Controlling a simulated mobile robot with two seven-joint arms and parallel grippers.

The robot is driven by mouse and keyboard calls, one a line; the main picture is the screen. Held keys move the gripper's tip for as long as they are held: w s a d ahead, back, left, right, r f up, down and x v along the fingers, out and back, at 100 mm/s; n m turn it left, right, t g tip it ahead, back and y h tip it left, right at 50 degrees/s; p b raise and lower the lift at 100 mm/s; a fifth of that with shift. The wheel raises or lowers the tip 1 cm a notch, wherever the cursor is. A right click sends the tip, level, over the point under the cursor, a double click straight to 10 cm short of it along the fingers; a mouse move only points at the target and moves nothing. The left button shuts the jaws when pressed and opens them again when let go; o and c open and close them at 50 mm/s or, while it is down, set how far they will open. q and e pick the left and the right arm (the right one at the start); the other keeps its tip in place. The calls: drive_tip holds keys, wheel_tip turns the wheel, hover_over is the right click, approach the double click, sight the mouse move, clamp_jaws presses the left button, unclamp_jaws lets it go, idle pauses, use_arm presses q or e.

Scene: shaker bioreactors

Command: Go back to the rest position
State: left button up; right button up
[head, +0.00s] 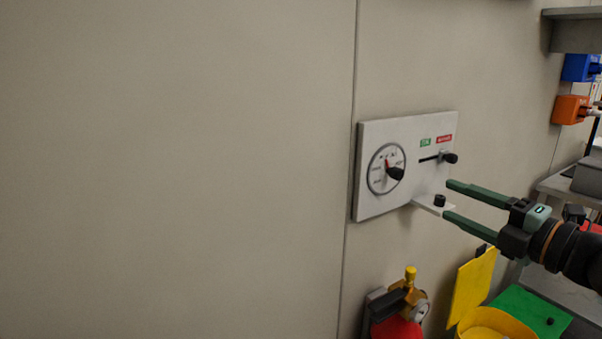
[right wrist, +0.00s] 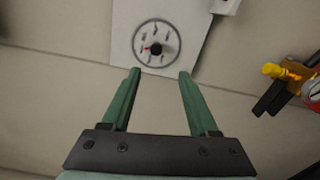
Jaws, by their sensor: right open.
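My right gripper (head: 447,200) is open and empty, its green fingers pointing left in front of a white wall panel. It also shows in the right wrist view (right wrist: 160,72), fingers apart with nothing between them. In the right wrist view the dial (right wrist: 143,54) lies beyond the fingertips. Whether the fingers touch the ledge is unclear. My left gripper is out of view.
Below the panel are a red device with a yellow valve (head: 410,273) and a yellow bin (head: 487,325) with its lid raised, beside a green surface (head: 525,307). Blue (head: 577,68) and orange (head: 568,109) devices hang at the right. The wall at left is bare.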

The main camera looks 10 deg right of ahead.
drive_tip(key=s+a+f+m+g+h+p, duration=0.1)
drive_tip(key=a+f+m+p, duration=0.2)
drive_tip(key=f, duration=0.5)
drive_tip(key=s+a+f+m+p, duration=0.1)
drive_tip(key=a+f+m, duration=0.1)
drive_tip(key=f+m, duration=0.4)
drive_tip(key=a+f+m+g+h+p, duration=0.1)
drive_tip(key=a+f+m+p, duration=0.2)
drive_tip(key=f, duration=0.6)
use_arm(q)
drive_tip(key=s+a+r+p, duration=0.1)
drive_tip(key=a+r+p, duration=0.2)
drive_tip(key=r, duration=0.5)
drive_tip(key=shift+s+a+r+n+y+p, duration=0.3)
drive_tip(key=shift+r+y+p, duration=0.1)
drive_tip(key=shift+p, duration=0.35)
use_arm(e)
drive_tip(key=s+a+f+m+g+h, duration=0.1)
drive_tip(key=s+a+f+m+g, duration=0.1)
drive_tip(key=s+f+m, duration=0.3)
drive_tip(key=s+a+f+m+g+h, duration=0.2)
drive_tip(key=s+a+f+m+g, duration=0.1)
drive_tip(key=s+f, duration=0.9)
drive_tip(key=s+a+m, duration=0.1)
drive_tip(key=s+m, duration=0.1)
drive_tip(key=s, duration=0.1)
drive_tip(key=shift+a+m, duration=0.3)
drive_tip(key=shift+s, duration=0.1)
